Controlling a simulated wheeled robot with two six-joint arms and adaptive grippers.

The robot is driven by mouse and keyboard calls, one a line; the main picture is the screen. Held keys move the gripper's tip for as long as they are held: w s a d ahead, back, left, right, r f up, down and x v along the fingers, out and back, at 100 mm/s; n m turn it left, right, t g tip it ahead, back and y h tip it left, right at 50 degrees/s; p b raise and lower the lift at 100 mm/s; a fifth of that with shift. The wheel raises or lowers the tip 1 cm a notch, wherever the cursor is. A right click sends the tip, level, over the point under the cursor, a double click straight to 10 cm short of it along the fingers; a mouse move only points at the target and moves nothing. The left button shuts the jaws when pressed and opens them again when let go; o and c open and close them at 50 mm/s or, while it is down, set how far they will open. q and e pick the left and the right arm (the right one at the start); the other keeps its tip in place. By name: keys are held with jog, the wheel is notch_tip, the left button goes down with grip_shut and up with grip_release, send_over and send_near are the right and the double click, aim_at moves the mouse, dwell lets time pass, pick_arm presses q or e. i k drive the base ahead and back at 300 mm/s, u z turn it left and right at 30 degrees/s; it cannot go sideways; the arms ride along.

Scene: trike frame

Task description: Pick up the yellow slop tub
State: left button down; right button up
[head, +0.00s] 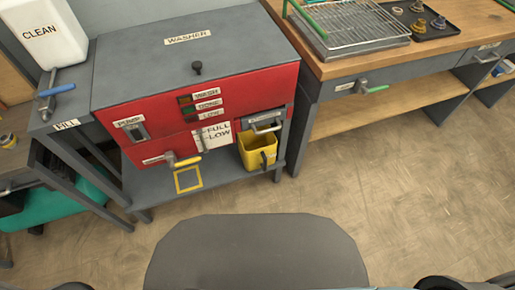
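The yellow slop tub (257,155) stands upright at the right end of the washer's grey lower shelf (225,172). It is open at the top and has a dark handle or clip on its front. It sits below a grey fitting with a handle (265,124) on the washer's red front; the fitting hides part of the tub's back. A yellow square outline (188,179) is marked on the shelf to the left of the tub. Neither of my grippers shows; only dark parts of my own body are at the bottom edge.
The red and grey washer (195,75) stands over the shelf. A yellow-handled valve (184,162) sticks out left of the tub. A white "CLEAN" jug (45,32) is at far left. A wooden bench (350,68) with a wire rack (352,25) stands right. The floor (400,190) in front is clear.

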aim_at(256, 152)
jog(key=z, duration=0.2)
jog(key=k, duration=0.95)
jog(key=z, duration=1.65)
jog(key=i, duration=1.4)
jog(key=u, duration=0.35)
jog(key=i, duration=0.85)
jog(key=u, duration=1.45)
jog(key=i, duration=0.6)
jog(key=u, duration=0.65)
